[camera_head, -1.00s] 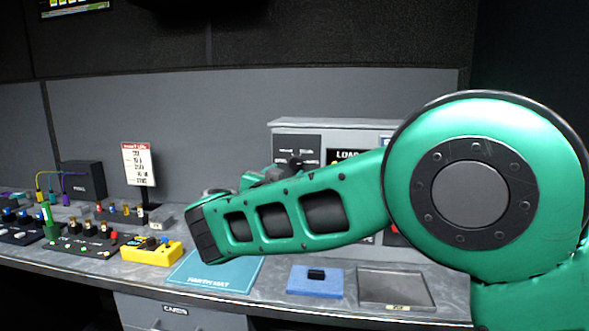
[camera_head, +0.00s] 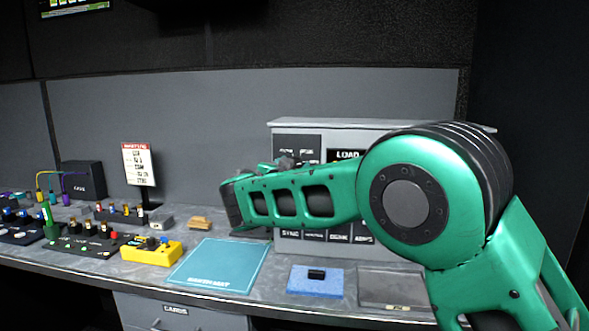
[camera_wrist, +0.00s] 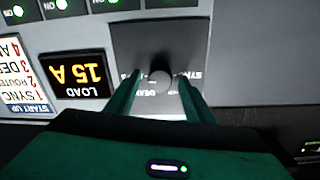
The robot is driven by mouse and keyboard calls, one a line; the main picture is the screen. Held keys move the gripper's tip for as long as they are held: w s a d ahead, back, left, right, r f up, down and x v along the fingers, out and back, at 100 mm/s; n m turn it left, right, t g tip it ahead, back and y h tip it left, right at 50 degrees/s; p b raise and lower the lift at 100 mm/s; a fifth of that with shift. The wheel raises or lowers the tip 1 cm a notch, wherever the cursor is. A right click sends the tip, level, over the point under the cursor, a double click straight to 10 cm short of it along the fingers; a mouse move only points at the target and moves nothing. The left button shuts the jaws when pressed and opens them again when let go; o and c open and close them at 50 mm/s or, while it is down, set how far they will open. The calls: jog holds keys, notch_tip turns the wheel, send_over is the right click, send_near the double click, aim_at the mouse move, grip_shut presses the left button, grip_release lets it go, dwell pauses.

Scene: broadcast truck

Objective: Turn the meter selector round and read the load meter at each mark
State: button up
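The load meter (camera_wrist: 75,76) shows upside down in the wrist view, with "15 A" in lit amber digits above "LOAD". Beside it, on a dark plate, is the selector knob (camera_wrist: 160,78), with small labels around it that I can only partly read. My gripper (camera_wrist: 160,74) is open, with one finger on each side of the knob. A gap seems to show on both sides; I cannot tell whether either finger touches. In the head view my arm covers much of the grey panel (camera_head: 375,126), and only the top of the load meter (camera_head: 346,155) shows.
Green lamps (camera_wrist: 61,4) line the panel in the wrist view. On the desk are a blue mat (camera_head: 217,265), a blue pad (camera_head: 315,288) with a black piece, a shallow tray (camera_head: 390,270), a yellow box (camera_head: 150,255) and a wooden block (camera_head: 199,222). The mat is clear.

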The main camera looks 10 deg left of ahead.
jog(key=c, duration=0.9)
jog(key=shift+n, duration=0.4)
jog(key=shift+s+f+m+y, duration=0.1)
jog(key=shift+f+m+y, duration=0.2)
jog(key=shift+m, duration=5.65)
jog(key=shift+w+f+m+y, duration=0.1)
jog(key=shift+m+y, duration=0.25)
jog(key=shift+m, duration=5.55)
jog(key=shift+s+f+m+y, duration=0.15)
jog(key=shift+m+y, duration=0.2)
jog(key=shift+m, duration=5.6)
